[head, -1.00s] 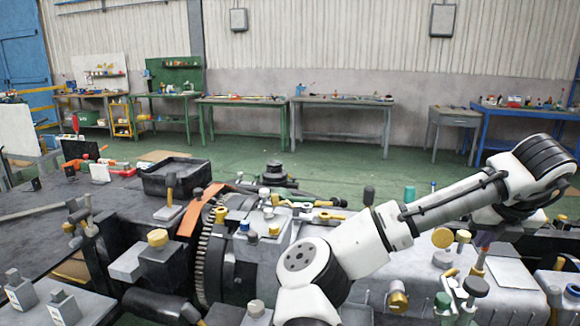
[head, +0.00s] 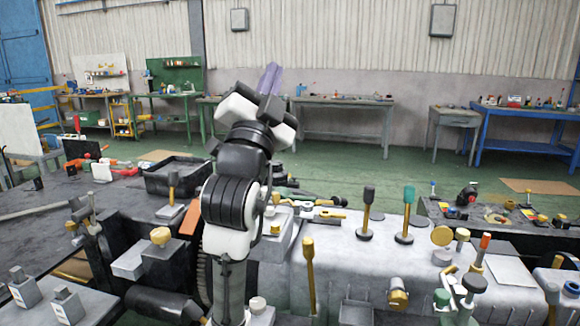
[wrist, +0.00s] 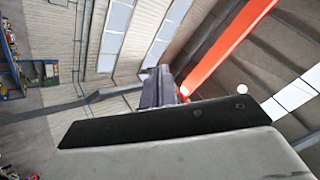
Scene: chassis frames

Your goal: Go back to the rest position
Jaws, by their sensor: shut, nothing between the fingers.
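My gripper (head: 270,78) is raised above the chassis near the middle of the head view, at the top of my folded white and black arm. Its purple-grey fingers point up and lie close together, with nothing between them. In the wrist view the fingers (wrist: 158,88) show against the wall and roof, clear of any object. My arm hides part of the chassis and of the benches behind it.
The grey chassis (head: 385,262) with upright knobs and handles spreads below and right of my arm. A black tray (head: 178,174) stands to the left.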

